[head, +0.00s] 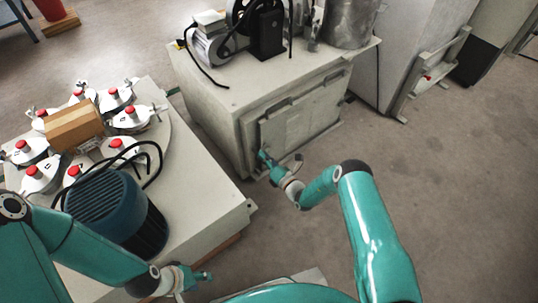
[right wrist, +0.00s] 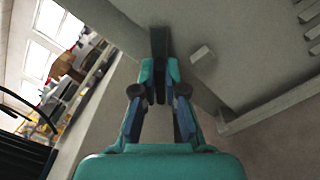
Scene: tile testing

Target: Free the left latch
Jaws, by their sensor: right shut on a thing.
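The grey machine cabinet (head: 215,115) has a front panel (head: 305,115) with a bar along its top. My right gripper (head: 264,157) is at the lower left edge of this panel. In the right wrist view, my right gripper (right wrist: 160,75) is shut on a dark upright piece (right wrist: 158,40), which looks like the left latch. The fingers cover its lower part, and the head view hides it behind the gripper. My left gripper (head: 203,277) is low in the head view, away from the cabinet; its opening is too small to judge.
A table (head: 195,190) at left bears a ring of red-topped units (head: 130,113), a wooden block (head: 73,125) and a blue motor (head: 115,205). A small light block (right wrist: 201,53) sits right of the fingers. Open floor (head: 440,190) lies at right.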

